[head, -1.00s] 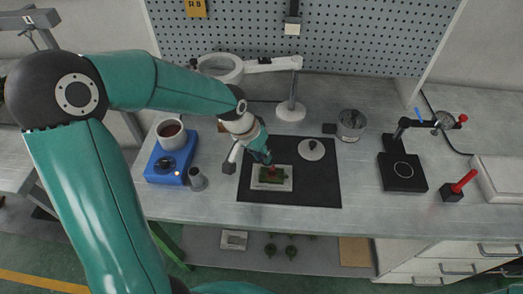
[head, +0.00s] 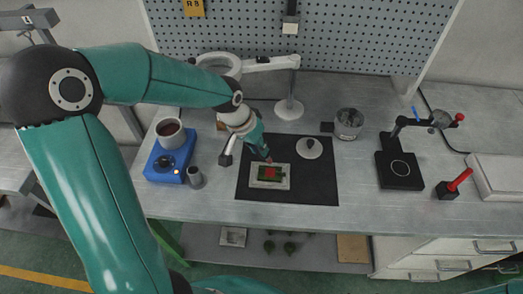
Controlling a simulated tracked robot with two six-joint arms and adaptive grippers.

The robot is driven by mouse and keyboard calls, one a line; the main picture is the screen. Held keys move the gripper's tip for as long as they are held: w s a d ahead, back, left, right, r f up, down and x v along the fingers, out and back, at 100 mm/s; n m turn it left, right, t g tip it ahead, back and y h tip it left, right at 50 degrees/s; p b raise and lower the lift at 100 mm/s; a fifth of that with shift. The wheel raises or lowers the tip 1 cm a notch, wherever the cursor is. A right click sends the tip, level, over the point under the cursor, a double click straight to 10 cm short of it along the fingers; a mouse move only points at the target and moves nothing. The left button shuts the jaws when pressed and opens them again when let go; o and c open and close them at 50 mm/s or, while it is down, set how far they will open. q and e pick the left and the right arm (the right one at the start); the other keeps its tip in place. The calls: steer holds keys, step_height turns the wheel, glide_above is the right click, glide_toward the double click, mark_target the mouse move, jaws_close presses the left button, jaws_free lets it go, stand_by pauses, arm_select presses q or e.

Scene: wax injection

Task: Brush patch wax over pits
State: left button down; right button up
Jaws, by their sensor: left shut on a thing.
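A green wax piece (head: 264,173) with a red patch on its top lies on a pale plate (head: 285,184) on the black mat. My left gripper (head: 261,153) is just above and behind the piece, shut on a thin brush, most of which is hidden. A reddish tip (head: 268,160) shows below the fingers, close to the piece's far edge; I cannot tell whether it touches. A pot (head: 170,141) with dark red-brown wax stands on a blue heater (head: 155,167) at the left. My right gripper is not in view.
A small grey cup (head: 195,177) stands by the heater. A magnifier lamp (head: 289,108) and grey tin (head: 348,124) stand behind. A black stand (head: 399,170) is at right.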

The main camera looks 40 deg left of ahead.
arm_select(q)
steer(key=shift+s+d+r+p, duration=0.15)
steer(key=shift+r+p, duration=0.1)
steer(key=shift+r, duration=0.3)
steer(key=shift+d+r+p, duration=0.1)
steer(key=shift+r+p, duration=0.15)
steer(key=shift+r, duration=0.3)
steer(key=shift+w+r+p, duration=0.25)
steer(key=shift+r+p, duration=0.55)
steer(key=shift+r, duration=0.2)
steer(key=shift+p+v, duration=0.6)
steer(key=shift+v, duration=0.4)
steer(key=shift+w+d, duration=0.15)
steer(key=shift+w, duration=0.05)
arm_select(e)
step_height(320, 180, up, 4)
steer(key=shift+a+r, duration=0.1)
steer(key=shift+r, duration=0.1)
